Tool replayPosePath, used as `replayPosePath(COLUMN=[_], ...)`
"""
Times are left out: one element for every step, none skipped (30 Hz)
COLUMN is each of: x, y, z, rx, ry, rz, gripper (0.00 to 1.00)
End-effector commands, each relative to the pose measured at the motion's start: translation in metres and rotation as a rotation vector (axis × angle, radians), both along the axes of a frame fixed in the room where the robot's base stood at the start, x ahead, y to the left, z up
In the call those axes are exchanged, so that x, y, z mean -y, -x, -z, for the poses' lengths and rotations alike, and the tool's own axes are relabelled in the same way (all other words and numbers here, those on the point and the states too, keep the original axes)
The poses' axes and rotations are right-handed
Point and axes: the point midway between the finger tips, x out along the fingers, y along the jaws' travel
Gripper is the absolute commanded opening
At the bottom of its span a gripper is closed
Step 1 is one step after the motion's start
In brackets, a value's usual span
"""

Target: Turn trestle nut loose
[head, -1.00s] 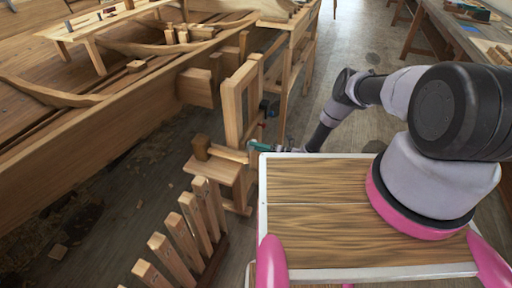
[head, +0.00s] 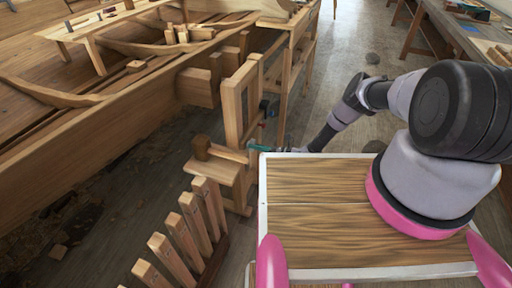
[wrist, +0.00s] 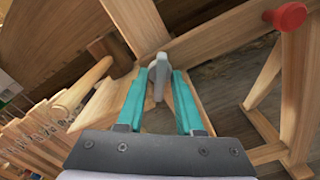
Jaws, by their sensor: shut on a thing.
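The trestle nut (wrist: 158,75) is a grey piece with a narrow lever-like shape, seen in the wrist view in front of wooden beams. My gripper (wrist: 159,84) has two teal fingers, shut on the nut from either side. In the head view my gripper (head: 261,149) shows as a small teal patch beside the wooden trestle (head: 232,105), left of the board-topped surface. The nut itself cannot be made out there.
A red knob (wrist: 288,15) sits on a wooden post at the upper right of the wrist view. A row of upright wooden pegs (head: 190,225) stands in front of the trestle. The wooden hull (head: 100,130) fills the left. Open floor (head: 350,45) lies beyond my arm.

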Motion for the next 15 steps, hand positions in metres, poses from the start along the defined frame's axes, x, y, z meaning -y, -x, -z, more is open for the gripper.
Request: replayPosePath(x=[0.0003,0.0003,0.0003,0.0003,0.0003,0.0003,0.0003,0.0003,0.0003,0.0004,0.0004,0.0004,0.0004,0.0004,0.0004], y=[0.0006,0.0006,0.0006,0.0006,0.0006,0.0006,0.0006,0.0006,0.0006,0.0006,0.0006,0.0007,0.0007,0.0006,0.0006], z=[0.0008,0.0008,0.0008,0.0008,0.0008,0.0009,0.0009,0.0009,0.0009,0.0009,0.0009,0.0010,0.0010,0.0010,0.0009], rx=[0.004,0.007,0.010,0.011,0.011,0.012,0.012,0.012,0.011,0.011,0.011,0.011,0.011,0.011,0.011], ry=[0.003,0.004,0.005,0.005,0.007,0.007,0.007,0.007,0.007,0.007,0.007,0.007,0.007,0.007,0.007], rz=[0.000,0.000,0.000,0.000,0.000,0.000,0.000,0.000,0.000,0.000,0.000,0.000,0.000,0.000,0.000], gripper=[0.00,0.00,0.00,0.00,0.00,0.00,0.00,0.00,0.00,0.00,0.00,0.00,0.00,0.00,0.45])
